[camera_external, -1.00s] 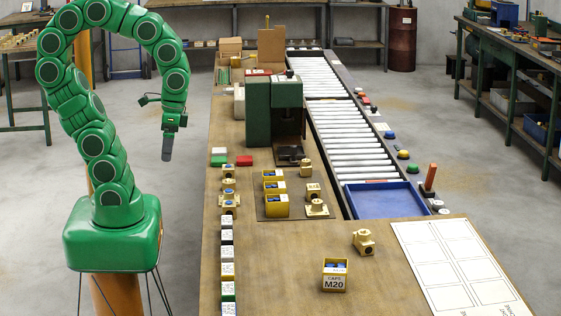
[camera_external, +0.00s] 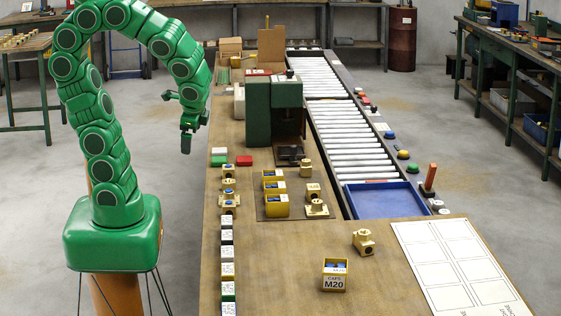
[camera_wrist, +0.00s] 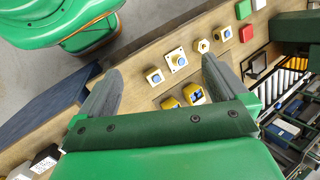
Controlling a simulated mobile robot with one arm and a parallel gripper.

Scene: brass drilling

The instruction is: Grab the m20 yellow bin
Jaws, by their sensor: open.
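The yellow bin labelled "CAPS M20" (camera_external: 334,277) stands upright on the near part of the wooden table, with blue pieces inside. My gripper (camera_external: 187,141) hangs in the air off the table's left edge, far behind and left of that bin. In the wrist view my gripper (camera_wrist: 160,90) is open, with two dark fingers spread and nothing between them. The M20 bin cannot be made out in the wrist view.
Other yellow bins (camera_external: 276,206) stand in a row on a dark mat. A brass fitting (camera_external: 363,242) sits right of the M20 bin. Small boxes (camera_external: 228,254) line the left edge. A green machine (camera_external: 272,112), blue tray (camera_external: 384,200) and white sheet (camera_external: 458,266) are near. Table left of the M20 bin is clear.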

